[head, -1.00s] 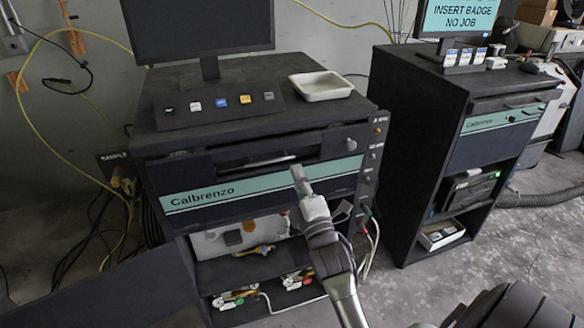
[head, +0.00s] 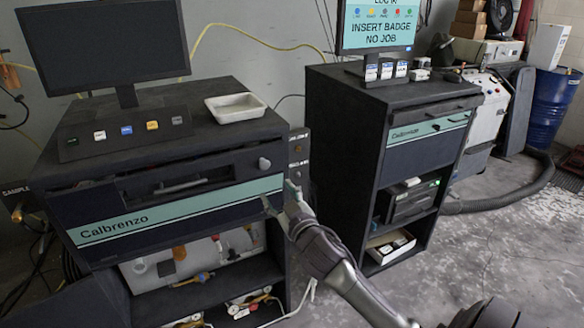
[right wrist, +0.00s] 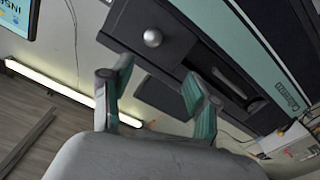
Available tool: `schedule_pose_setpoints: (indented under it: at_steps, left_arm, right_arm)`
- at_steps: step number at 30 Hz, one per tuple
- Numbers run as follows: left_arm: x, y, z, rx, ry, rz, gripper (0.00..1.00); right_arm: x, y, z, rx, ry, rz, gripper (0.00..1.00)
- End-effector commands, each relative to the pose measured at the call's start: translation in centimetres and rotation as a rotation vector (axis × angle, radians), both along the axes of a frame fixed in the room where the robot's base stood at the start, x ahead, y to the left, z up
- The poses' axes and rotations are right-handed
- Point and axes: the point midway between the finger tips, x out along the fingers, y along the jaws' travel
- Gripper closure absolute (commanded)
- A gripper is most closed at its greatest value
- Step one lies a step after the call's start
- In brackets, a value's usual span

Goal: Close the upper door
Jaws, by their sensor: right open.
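The left cabinet's upper front panel (head: 170,214) is dark with a teal Calbrenzo stripe. Above the stripe are a dark recess with a grey handle bar (head: 180,186) and a round knob (head: 264,163). I cannot tell whether this upper front stands fully flush. My right gripper (head: 279,196) is open and empty at the right end of the stripe; contact is unclear. In the right wrist view, the open fingers (right wrist: 158,82) are spread before the knob (right wrist: 152,38), the handle recess and the striped panel (right wrist: 222,40). My left gripper is not in view.
Below the panel are open shelves (head: 205,290) with fittings. A white tray (head: 236,107), a button strip (head: 122,134) and a monitor (head: 100,45) stand on top. A second cabinet (head: 335,150) stands to the right, with bare floor (head: 490,235) in front.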

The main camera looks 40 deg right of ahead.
Motion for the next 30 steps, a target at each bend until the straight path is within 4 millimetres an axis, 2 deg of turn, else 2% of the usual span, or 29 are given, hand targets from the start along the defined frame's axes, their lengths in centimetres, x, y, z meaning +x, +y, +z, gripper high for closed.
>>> schedule_pose_setpoints:
  at_steps: [3,8,14,24,30]
  left_arm:
    - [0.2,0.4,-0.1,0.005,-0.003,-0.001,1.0]
    - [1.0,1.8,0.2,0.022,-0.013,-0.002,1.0]
    - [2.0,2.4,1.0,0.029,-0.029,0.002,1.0]
    - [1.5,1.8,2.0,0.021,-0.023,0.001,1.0]
    - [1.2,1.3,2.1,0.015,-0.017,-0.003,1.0]
  right_arm:
    - [0.2,-0.6,-0.1,0.083,-0.003,-0.014,0.4]
    - [1.0,-1.0,-0.1,0.114,-0.006,-0.021,0.4]
    - [4.3,-2.0,0.1,0.113,-0.007,-0.022,0.4]
    - [11.0,-3.7,0.1,0.112,-0.006,-0.021,0.4]
    - [13.0,-4.2,-0.1,0.113,-0.006,-0.019,0.4]
